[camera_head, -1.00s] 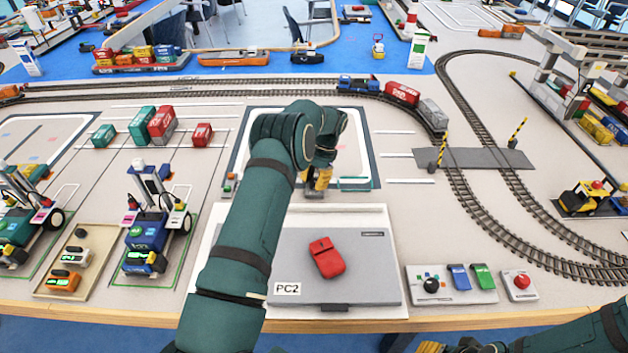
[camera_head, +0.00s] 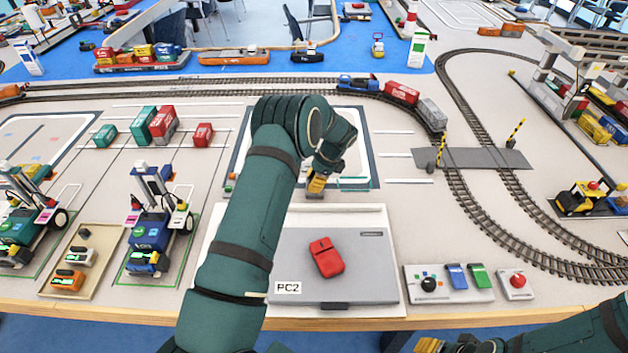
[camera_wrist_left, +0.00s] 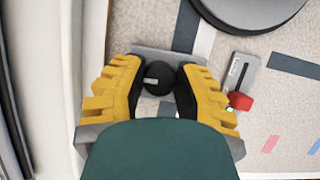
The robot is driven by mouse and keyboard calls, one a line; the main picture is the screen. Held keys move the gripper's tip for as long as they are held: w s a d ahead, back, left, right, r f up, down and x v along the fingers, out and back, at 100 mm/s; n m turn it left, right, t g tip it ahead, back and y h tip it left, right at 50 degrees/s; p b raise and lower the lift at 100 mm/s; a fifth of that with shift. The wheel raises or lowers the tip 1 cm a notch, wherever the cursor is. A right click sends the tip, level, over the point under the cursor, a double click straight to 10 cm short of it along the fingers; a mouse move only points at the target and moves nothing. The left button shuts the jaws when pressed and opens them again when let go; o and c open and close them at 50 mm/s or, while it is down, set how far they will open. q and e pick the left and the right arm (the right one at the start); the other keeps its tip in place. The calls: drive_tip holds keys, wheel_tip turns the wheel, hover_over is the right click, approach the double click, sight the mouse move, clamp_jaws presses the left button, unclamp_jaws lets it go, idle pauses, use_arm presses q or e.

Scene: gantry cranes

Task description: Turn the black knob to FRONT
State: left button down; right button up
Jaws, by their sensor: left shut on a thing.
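The knob sits on a grey plate (camera_wrist_left: 140,53), mostly covered by the fingers. In the head view the gripper hides this knob. I cannot read any FRONT label. Another black knob (camera_head: 429,284) is on the control panel at the front right, away from both grippers. My right gripper (camera_head: 430,345) is only partly in view at the bottom edge.
A small plate with a red lever (camera_wrist_left: 240,101) is close beside the fingers. Toy vehicles stand left; tracks (camera_head: 480,215) curve at the right.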

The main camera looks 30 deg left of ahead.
use_arm(q)
drive_tip(key=shift+s+f+m, duration=0.1)
drive_tip(key=shift+f+m, duration=0.05)
drive_tip(key=shift+m, duration=0.15)
idle(0.4)
drive_tip(key=c, duration=0.7)
unclamp_jaws()
drive_tip(key=shift+o, duration=0.2)
drive_tip(key=shift+d+r, duration=0.1)
drive_tip(key=shift+r, duration=0.3)
drive_tip(key=v, duration=1.1)
drive_tip(key=shift+r, duration=0.2)
